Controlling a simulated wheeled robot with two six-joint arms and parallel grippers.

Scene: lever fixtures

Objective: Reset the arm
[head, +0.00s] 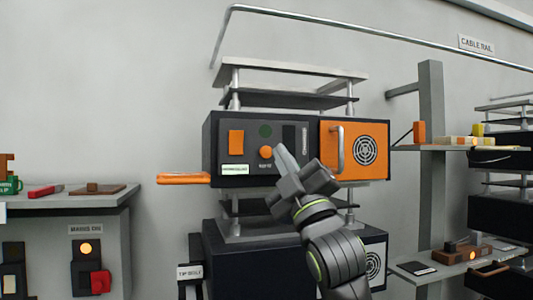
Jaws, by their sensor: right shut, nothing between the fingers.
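My right gripper (281,153) is shut and empty. Its fingertips are in front of the dark control box (213,150), just right of a round orange knob (265,152). I cannot tell whether they touch the box. The arm reaches up from the lower right and hides part of the box's lower edge. An orange bar (183,178) sticks out level from the box's left side, well left of the gripper. My left gripper is not in view.
The box has an orange vented door (365,150) with a grey handle (337,149). A grey shelf (80,203) with a mug and small items stands at the left. Shelves with small items (456,141) stand at the right. A rail (370,33) runs along the wall above.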

